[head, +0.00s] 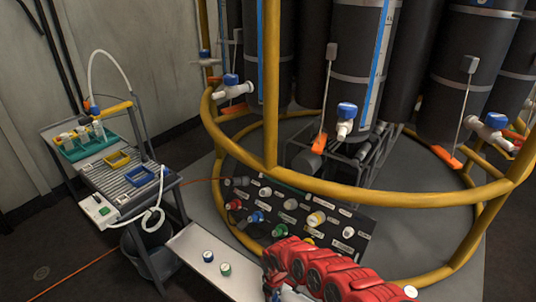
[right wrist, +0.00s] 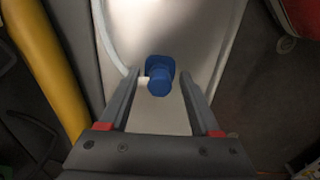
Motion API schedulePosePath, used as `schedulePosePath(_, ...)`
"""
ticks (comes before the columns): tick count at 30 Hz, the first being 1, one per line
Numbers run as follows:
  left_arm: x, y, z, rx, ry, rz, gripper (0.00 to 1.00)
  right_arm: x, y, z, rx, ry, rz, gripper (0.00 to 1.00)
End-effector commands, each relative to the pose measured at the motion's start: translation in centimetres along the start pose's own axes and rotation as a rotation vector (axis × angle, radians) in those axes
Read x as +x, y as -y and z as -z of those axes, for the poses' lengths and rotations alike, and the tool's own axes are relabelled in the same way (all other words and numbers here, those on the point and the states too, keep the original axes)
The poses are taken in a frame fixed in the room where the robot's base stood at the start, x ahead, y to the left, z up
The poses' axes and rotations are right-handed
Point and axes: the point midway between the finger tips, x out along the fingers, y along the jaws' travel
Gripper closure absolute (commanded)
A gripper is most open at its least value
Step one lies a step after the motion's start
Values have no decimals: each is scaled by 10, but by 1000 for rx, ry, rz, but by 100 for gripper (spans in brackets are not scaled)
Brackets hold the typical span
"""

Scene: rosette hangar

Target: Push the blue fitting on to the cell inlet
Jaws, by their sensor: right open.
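In the right wrist view a blue fitting-like piece (right wrist: 159,80) with a small white stub on its left lies ahead, against a pale surface. My open right gripper (right wrist: 158,95) has its fingers on either side of it in the picture; I cannot tell the depth or any contact. A pale hose (right wrist: 110,40) curves past on the left. In the head view my red right arm comes in at the bottom, its gripper not clear. White valves with blue tops (head: 346,112) sit on the dark columns; I cannot tell which is the cell inlet. My left gripper is not in view.
A yellow rail (head: 350,192) rings the columns; it borders the left in the wrist view. A dark panel (head: 330,240) holds several coloured ports. A pale shelf (head: 205,275) carries two small caps.

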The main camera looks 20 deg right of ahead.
Motion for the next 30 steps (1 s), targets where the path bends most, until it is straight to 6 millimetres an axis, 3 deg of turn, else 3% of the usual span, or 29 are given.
schedulePosePath(7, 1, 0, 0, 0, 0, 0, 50, 0, 0, 0, 1, -1, 0, 36)
schedulePosePath(18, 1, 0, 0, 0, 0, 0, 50, 0, 0, 0, 0, -1, -1, 100)
schedulePosePath(30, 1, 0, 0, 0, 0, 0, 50, 0, 0, 0, 0, -1, -1, 100)
